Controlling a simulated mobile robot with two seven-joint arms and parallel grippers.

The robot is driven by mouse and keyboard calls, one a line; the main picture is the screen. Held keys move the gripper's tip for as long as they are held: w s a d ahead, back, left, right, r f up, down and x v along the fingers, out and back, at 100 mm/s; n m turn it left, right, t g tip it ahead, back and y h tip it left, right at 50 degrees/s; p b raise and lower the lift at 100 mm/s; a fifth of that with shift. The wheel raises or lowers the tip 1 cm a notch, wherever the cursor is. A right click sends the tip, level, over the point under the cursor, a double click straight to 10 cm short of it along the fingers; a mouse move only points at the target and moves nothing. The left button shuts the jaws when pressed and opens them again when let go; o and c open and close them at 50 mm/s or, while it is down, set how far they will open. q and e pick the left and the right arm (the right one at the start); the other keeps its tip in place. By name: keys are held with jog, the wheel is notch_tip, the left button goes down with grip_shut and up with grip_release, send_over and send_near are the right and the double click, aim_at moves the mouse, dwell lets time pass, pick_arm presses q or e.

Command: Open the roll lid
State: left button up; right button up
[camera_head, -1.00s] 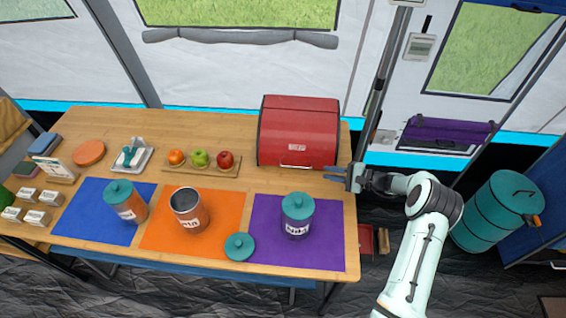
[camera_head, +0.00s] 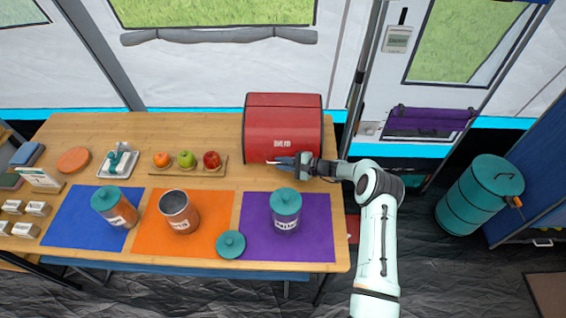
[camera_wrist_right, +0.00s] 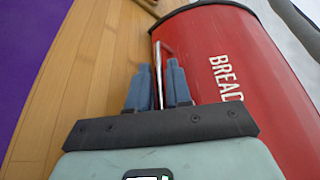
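The red bread box (camera_head: 283,135) stands on the table's back right part with its roll lid down. It also shows in the wrist view (camera_wrist_right: 235,65), with "BREAD" on its front. The lid's thin metal handle (camera_wrist_right: 160,62) runs along the front low edge. My right gripper (camera_head: 284,162) is at the handle, in front of the box. In the wrist view its blue fingers (camera_wrist_right: 158,85) stand a little apart on either side of the handle, which shows between them. Contact with the handle cannot be made out. My left gripper is not in view.
A teal-lidded canister (camera_head: 286,208) stands on the purple mat (camera_head: 316,228) just in front of my right gripper. A fruit board (camera_head: 188,169) lies left of the box. An open canister (camera_head: 180,212) and a loose lid (camera_head: 231,244) are further left.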

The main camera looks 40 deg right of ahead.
grip_shut()
